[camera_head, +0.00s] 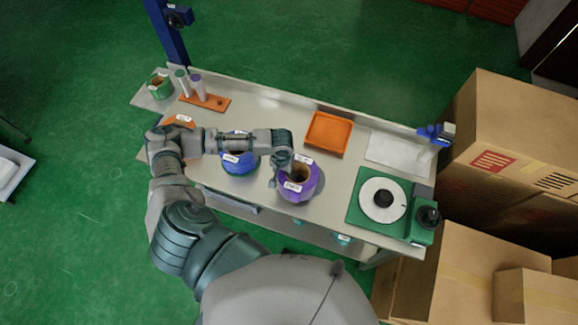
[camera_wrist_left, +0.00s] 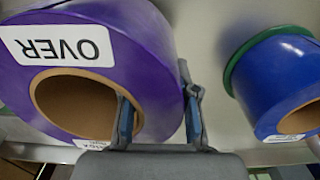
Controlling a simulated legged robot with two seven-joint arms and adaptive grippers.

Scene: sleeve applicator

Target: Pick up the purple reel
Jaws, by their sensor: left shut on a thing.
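The purple reel (camera_head: 311,186) is near the front edge of the bench, right of the blue reel. It has white labels and a brown cardboard core. In the left wrist view the purple reel (camera_wrist_left: 120,45) fills the left side, with a label reading "OVER" upside down. My left gripper (camera_head: 275,176) is at the reel's left side. In the wrist view its fingers (camera_wrist_left: 158,120) straddle the reel's wall, one inside the core and one outside, shut on it. I cannot tell whether the reel is off the bench. My right gripper is not in view.
The blue reel (camera_head: 238,167) stands left, partly under my left forearm; it also shows in the wrist view (camera_wrist_left: 270,80). An orange tray (camera_head: 328,149) lies behind the purple reel. A green machine with a white disc (camera_head: 370,210) is at right. Cardboard boxes (camera_head: 510,140) stand beyond.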

